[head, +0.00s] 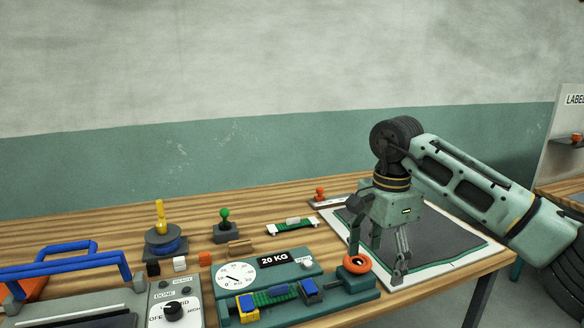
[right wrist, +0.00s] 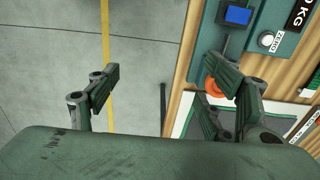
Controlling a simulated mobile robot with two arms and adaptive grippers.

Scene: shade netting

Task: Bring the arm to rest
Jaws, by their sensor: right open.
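My right arm (head: 470,185) comes in from the right above the wooden table and bends down at a dark joint. My left gripper is not in view.
A green fixture (head: 335,298) with a netting strip stands near the front edge, by a dial scale (head: 240,275). A dark mat with a white border (head: 470,258) lies under my arm. Blue handles (head: 60,272) and a control box (head: 176,303) are at left. The floor (right wrist: 50,60) is clear.

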